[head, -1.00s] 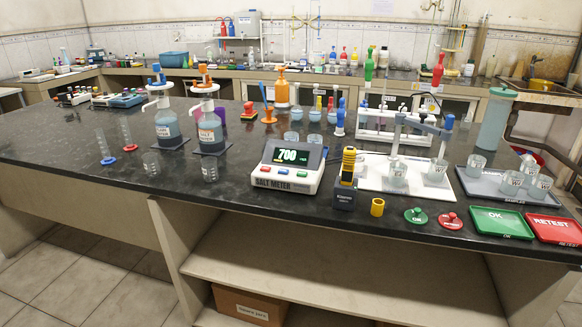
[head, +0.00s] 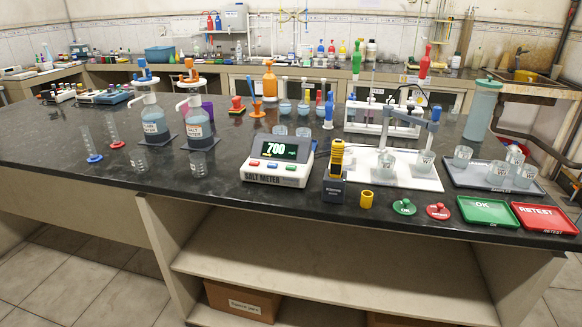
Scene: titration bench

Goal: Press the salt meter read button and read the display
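The salt meter (head: 277,162) is a white and dark box on the front middle of the black bench. Its tilted screen (head: 279,149) shows green digits that look like 700, with smaller marks beside them too small to read. A row of small red, blue and green buttons (head: 272,165) lies below the screen, above the SALT METER label. I cannot read which button is for reading. Neither of my grippers is in view, and nothing touches the meter.
A yellow and dark handheld device in a stand (head: 336,172) and a yellow cup (head: 366,199) stand right of the meter. Two pump bottles (head: 199,130) stand behind left. A white stand base with beakers (head: 420,181) is at right. Bench in front of the meter is clear.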

